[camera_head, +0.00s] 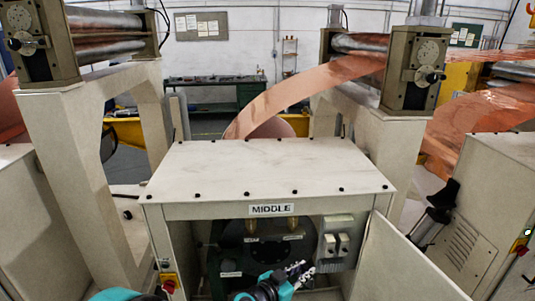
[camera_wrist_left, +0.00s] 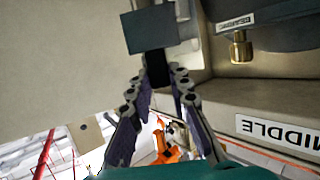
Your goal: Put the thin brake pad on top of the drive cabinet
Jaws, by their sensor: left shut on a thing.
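The drive cabinet (camera_head: 270,165) stands in the middle of the head view, labelled MIDDLE, its pale flat top bare apart from small dark bolts along the edges. My left gripper (camera_head: 301,270) is in front of its open front, below the top. In the left wrist view my left gripper (camera_wrist_left: 160,88) is shut on the thin brake pad (camera_wrist_left: 150,30), a dark slate plate with a black part between the fingertips. The pad cannot be made out in the head view. My right gripper is not in view.
The cabinet's open door (camera_head: 405,262) swings out at the right. Inside are a dark round housing and a grey switch box (camera_head: 337,242). Brass fittings hang under the top; one (camera_wrist_left: 240,48) shows in the wrist view. Copper foil (camera_head: 300,88) arches behind the cabinet between roller stands.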

